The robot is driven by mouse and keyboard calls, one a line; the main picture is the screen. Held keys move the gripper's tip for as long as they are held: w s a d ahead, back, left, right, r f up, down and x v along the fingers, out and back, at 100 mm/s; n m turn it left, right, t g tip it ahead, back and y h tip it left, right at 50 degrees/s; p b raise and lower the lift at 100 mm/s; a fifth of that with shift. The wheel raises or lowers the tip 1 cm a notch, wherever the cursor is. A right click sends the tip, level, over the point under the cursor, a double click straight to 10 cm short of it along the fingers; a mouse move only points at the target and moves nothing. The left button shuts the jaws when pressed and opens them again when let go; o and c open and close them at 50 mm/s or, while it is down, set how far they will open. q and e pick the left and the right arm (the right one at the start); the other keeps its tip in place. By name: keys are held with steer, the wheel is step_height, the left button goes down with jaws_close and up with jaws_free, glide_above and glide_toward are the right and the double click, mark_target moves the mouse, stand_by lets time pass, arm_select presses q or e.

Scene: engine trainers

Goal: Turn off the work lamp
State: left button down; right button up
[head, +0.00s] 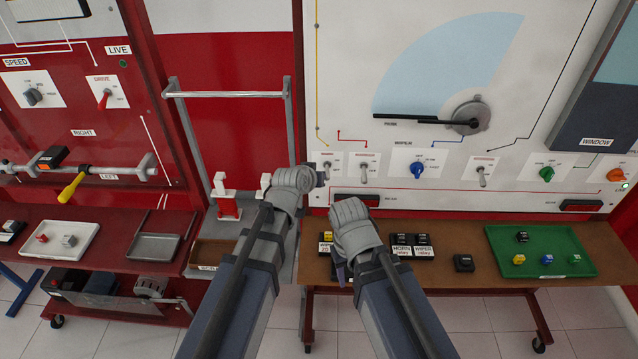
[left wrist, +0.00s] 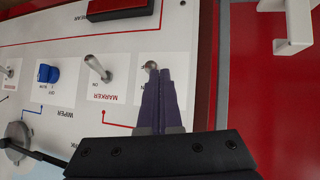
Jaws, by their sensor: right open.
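Several toggle switches sit along the lower edge of the white panel (head: 420,90). The leftmost toggle (head: 327,168) is beside my left gripper (head: 321,177); its label cannot be read. In the left wrist view, its metal tip (left wrist: 151,66) shows at the fingertips of my left gripper (left wrist: 160,72), whose purple fingers are together; the fingers hide the rest of it. I cannot tell whether they touch it. The toggle to its right (head: 365,172) is labelled MARKER in the left wrist view (left wrist: 98,68). My right gripper (head: 339,268) is open, pointing down above the brown table, partly hidden by its wrist.
A blue wiper knob (head: 416,170), another toggle (head: 482,176), a green knob (head: 546,174) and an orange knob (head: 615,175) line the panel. Below, the brown table (head: 400,283) bears black blocks and a green tray (head: 490,240). A metal rail frame (head: 225,94) stands left.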

arm_select(q)
steer(key=shift+f+t+b, duration=0.25)
steer(key=shift+t+b, duration=0.05)
steer(key=shift+b, duration=0.15)
steer(key=shift+r+p, duration=0.75)
steer(key=shift+p, duration=0.05)
